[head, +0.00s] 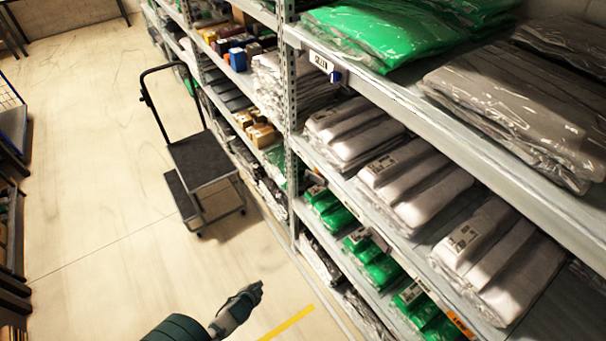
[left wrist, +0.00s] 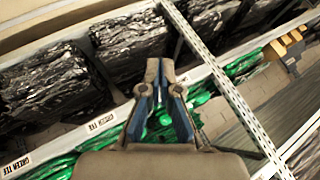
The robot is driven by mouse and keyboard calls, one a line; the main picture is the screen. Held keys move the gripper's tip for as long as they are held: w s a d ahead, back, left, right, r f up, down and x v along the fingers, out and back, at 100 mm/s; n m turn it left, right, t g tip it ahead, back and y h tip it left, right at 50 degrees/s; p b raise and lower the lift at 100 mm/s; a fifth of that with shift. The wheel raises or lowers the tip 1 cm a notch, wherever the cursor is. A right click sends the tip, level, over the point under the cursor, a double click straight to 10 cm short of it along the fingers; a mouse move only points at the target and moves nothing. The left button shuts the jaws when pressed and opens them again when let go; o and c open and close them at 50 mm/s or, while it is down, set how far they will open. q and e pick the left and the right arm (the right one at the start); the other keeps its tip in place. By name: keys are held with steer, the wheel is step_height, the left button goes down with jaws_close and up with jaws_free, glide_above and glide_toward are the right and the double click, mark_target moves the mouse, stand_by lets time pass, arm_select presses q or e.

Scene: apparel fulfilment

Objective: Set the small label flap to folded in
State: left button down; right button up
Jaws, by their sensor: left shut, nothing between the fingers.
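A small white label (head: 321,62) with dark print sits on the front edge of the upper shelf in the head view. A small blue piece (head: 336,76) is beside its lower right end. I cannot tell whether this label is the flap or how it is set. My left gripper (head: 257,289) is low at the bottom of the head view, over the floor and well below that label. In the left wrist view its fingers (left wrist: 160,66) are shut and empty, in front of green packs and a shelf edge with "GREEN TEE" labels (left wrist: 96,127). My right gripper is not in view.
Shelving fills the right side, with green packs (head: 385,35), grey packs (head: 520,105) and white packs (head: 415,190). A metal post (head: 290,110) stands at the shelf front. A dark step cart (head: 203,160) stands on the floor. The floor around it is clear.

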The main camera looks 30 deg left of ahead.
mark_target(304, 180)
arm_select(q)
steer(key=w+a+r+m+t, duration=0.3)
steer(key=w+r, duration=0.3)
steer(key=r, duration=0.5)
steer(key=w+d+r+m+t+h+p, duration=0.15)
steer(key=r+m, duration=0.25)
steer(key=r, duration=0.4)
steer(key=w+d+r+m+t+h+p, duration=0.1)
steer(key=w+r+m+t+h, duration=0.15)
steer(key=r, duration=0.65)
steer(key=w+d+r+m+t+h+p, duration=0.1)
steer(key=w+d+r+m+t+h, duration=0.2)
steer(key=r, duration=0.5)
steer(key=shift+m+g+y, duration=0.5)
steer(key=shift+m+g, duration=0.15)
steer(key=shift+g, duration=0.05)
steer(key=x, duration=0.4)
steer(key=a+x, duration=0.1)
steer(key=x, duration=0.6)
steer(key=shift+w+a+f+p, duration=0.15)
steer(key=shift+w+f+p, duration=0.15)
steer(key=shift+w, duration=0.65)
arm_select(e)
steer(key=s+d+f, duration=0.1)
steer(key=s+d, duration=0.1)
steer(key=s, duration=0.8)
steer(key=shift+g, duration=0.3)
